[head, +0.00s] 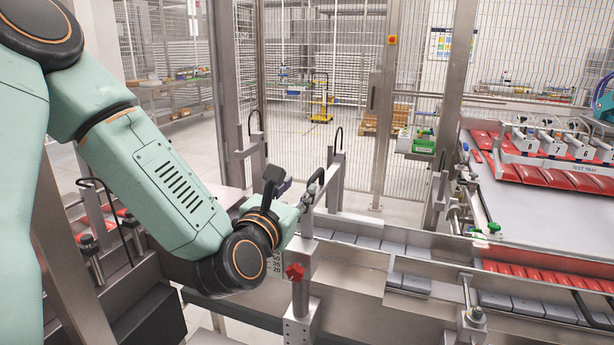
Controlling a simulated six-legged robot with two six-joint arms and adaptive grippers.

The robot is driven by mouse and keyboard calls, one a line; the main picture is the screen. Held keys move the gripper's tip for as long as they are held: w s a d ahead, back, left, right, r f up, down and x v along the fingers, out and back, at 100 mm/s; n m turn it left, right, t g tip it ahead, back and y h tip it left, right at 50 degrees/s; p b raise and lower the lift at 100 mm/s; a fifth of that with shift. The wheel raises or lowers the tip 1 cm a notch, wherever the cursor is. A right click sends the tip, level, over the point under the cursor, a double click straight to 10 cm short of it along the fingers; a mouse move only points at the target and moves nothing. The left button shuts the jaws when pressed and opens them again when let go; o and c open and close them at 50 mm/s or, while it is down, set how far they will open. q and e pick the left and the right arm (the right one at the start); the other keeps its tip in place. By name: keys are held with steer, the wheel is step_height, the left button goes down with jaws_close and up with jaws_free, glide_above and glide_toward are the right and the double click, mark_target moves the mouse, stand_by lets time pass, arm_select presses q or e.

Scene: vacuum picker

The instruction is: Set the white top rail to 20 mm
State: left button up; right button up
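My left gripper (312,190) is at the end of my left arm, beside the top of a steel post (301,250). Its fingers are small and dark against the metal, so I cannot tell whether they are open or shut, or touching anything. A red star-shaped knob (295,271) sits on this post, below the gripper. A white scale plate (277,266) with dark numbers, 35 and 20 among them, shows just left of the knob, partly hidden by my wrist. I cannot make out its pointer or clearly pick out the white top rail. My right gripper is not in view.
A steel conveyor channel (425,240) with grey blocks runs right from the post. A tray (555,150) marked "TEST TRAY" stands over red packs at the right. Upright posts with black cable loops (338,136) stand close behind the gripper. Mesh fencing (320,80) closes the back.

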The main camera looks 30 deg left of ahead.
mark_target(315, 176)
arm_select(q)
steer(key=x, duration=0.7)
steer(key=shift+f+p, duration=0.2)
steer(key=shift+p, duration=0.1)
steer(key=shift+d+r, duration=0.2)
steer(key=shift+d, duration=0.4)
steer(key=shift+d+r, duration=0.2)
steer(key=shift+d, duration=0.4)
steer(key=shift+w+a+f, duration=0.1)
steer(key=shift+a+f, duration=0.15)
steer(key=shift+a, duration=0.3)
steer(key=shift+w+a+f, duration=0.1)
steer(key=shift+a+f, duration=0.1)
steer(key=shift+a, duration=0.3)
steer(key=c, duration=0.5)
steer(key=shift+d, duration=0.1)
steer(key=shift+c, duration=0.6)
steer(key=shift+d+r, duration=0.3)
steer(key=shift+d, duration=0.3)
jaws_close()
steer(key=shift+a+f, duration=0.15)
steer(key=shift+a, duration=0.25)
steer(key=shift+d, duration=0.2)
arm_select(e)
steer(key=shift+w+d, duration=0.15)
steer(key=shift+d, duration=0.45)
